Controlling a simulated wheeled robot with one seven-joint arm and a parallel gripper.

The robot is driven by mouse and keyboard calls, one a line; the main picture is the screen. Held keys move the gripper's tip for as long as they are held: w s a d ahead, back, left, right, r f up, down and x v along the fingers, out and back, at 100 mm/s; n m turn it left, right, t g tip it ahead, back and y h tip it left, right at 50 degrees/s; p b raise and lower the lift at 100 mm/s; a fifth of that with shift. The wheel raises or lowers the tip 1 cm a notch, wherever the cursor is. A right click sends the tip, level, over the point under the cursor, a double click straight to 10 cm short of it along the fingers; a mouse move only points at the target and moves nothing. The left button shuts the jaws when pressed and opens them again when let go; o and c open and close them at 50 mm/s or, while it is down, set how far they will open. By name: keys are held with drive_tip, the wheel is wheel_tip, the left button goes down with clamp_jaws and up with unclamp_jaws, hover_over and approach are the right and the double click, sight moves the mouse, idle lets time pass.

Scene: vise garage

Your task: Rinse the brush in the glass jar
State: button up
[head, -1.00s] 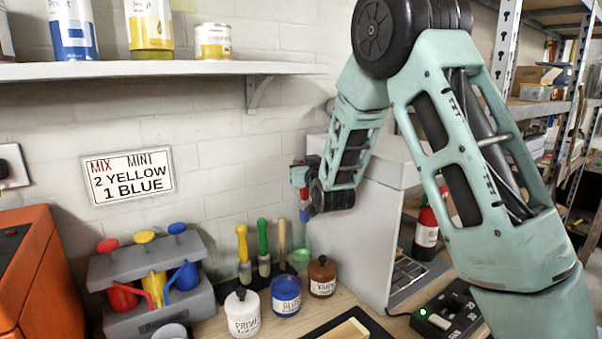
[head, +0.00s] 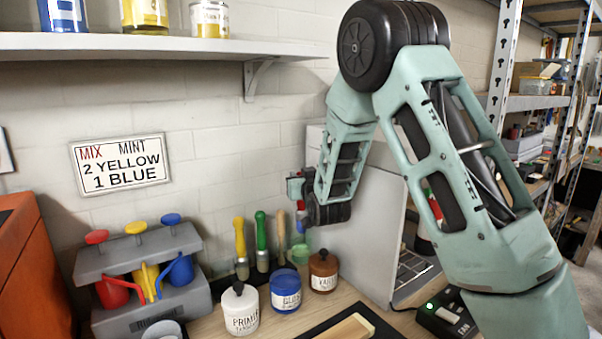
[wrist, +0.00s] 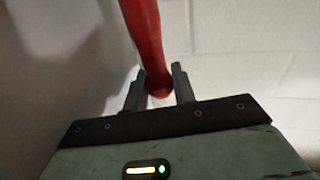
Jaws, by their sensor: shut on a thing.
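My gripper (head: 297,188) is shut on a red-handled brush (head: 300,206), in front of the wall at the left end of my arm. In the wrist view the red handle (wrist: 143,35) stands between the two fingers (wrist: 158,90). The brush hangs roughly upright, its lower end pointing down. A greenish glass jar (head: 300,254) stands on the bench below it, behind the blue and brown jars and partly hidden. The brush's lower end is small and blurred; I cannot tell whether it reaches the jar's mouth.
A blue jar (head: 285,292), a brown jar (head: 323,272) and a white primer jar (head: 240,310) stand in front. Yellow (head: 240,240) and green (head: 262,230) brushes stand to the left. A grey cabinet panel (head: 345,240) is close on the right.

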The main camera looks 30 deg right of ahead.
sight(303, 202)
drive_tip(key=shift+f+b, duration=3.5)
drive_tip(key=shift+f, duration=0.15)
drive_tip(key=shift+r+p, duration=2.65)
drive_tip(key=shift+r, duration=2.55)
drive_tip(key=shift+r+p, duration=0.85)
drive_tip(key=shift+r, duration=1.05)
